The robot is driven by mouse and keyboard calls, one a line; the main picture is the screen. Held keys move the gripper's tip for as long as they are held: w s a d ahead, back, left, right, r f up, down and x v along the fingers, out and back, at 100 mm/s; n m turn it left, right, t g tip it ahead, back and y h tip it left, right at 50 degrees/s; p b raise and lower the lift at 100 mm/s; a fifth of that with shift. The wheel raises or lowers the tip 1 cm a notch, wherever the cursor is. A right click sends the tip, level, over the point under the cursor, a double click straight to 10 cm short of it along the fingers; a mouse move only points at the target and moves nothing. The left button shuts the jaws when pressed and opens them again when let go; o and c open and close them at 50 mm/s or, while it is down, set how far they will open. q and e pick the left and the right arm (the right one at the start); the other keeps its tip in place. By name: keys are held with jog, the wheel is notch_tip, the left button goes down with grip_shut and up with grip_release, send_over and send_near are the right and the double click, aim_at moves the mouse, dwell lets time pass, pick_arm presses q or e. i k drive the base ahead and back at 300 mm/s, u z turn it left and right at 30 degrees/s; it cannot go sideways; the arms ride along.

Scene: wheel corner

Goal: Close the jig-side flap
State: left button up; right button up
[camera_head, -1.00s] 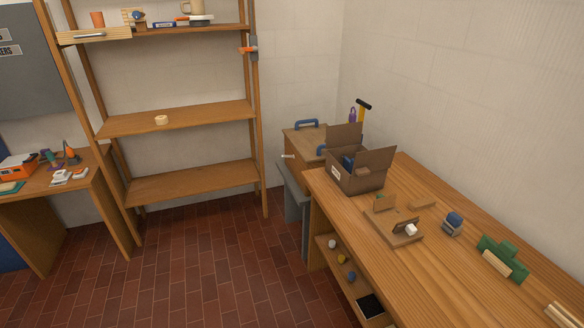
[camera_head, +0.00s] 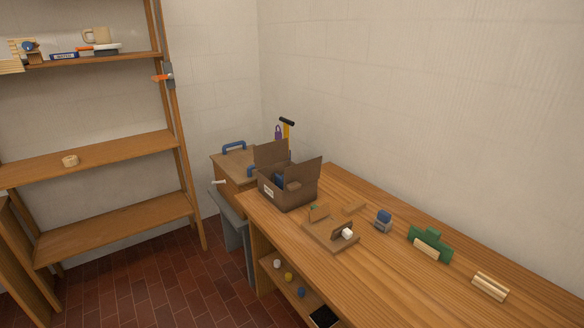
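An open brown cardboard box (camera_head: 284,192) stands at the far left end of the wooden workbench. One flap (camera_head: 272,155) stands up at its back left, and another flap (camera_head: 304,172) stands up on its right side, towards the wooden jig. Something blue and something brown show inside the box, partly hidden by its walls. The jig (camera_head: 331,235) is a flat wooden board with small uprights and a white piece, in front and to the right of the box. Neither of my grippers is in view.
On the bench are a blue and grey item (camera_head: 383,221), a green block fixture (camera_head: 430,245) and pale wooden rods (camera_head: 490,287). A wooden cabinet (camera_head: 230,165) with blue handles stands behind the box. Shelving (camera_head: 100,150) is on the left. The brick floor (camera_head: 180,280) is clear.

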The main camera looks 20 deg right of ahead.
aim_at(297, 175)
jog(key=k, duration=0.5)
jog(key=z, duration=0.95)
jog(key=i, duration=0.7)
jog(key=u, duration=1.65)
